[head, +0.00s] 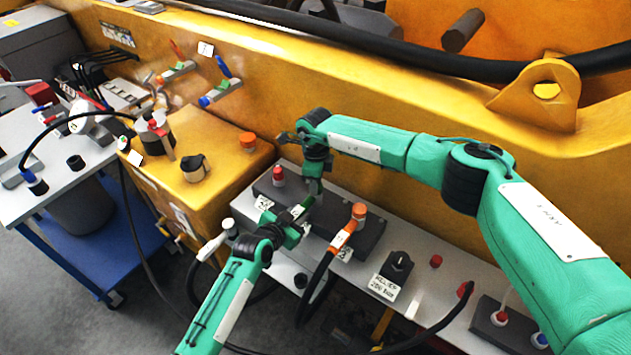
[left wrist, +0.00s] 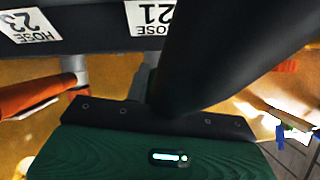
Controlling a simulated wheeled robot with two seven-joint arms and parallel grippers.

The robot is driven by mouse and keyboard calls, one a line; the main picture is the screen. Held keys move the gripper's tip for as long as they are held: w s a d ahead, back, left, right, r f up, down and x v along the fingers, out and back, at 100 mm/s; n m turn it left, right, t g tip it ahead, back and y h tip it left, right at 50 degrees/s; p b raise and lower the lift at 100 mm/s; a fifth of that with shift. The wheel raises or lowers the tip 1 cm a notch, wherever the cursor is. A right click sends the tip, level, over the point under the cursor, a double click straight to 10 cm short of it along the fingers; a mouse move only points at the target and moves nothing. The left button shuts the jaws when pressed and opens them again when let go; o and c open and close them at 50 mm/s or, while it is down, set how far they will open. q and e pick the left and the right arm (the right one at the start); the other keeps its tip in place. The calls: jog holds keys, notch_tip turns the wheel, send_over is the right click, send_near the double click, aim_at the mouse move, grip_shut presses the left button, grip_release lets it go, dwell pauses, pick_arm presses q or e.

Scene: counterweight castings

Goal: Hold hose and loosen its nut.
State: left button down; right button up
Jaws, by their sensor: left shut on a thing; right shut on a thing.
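My left gripper (head: 298,217) is shut at the middle of the dark manifold block (head: 367,237), on what looks like the hose end there. In the left wrist view a thick dark cylinder, which I cannot identify, fills the upper middle above my green gripper body (left wrist: 155,130). My right gripper (head: 313,187) reaches down from above, just behind and above the left one. It is shut at the top of the same fitting, where the nut is. The nut and the fingertips are mostly hidden by the two grippers, so the nut's turn cannot be seen.
An orange hose end (head: 343,236) stands close right of the grippers. A red-capped port (head: 278,176) stands to the left. A black block (head: 396,267) sits right. The yellow frame wall (head: 330,95) rises behind.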

jog(key=o, duration=1)
notch_tip(320, 180, up, 12)
pick_arm(q)
jog(key=c, duration=1.1)
grip_release()
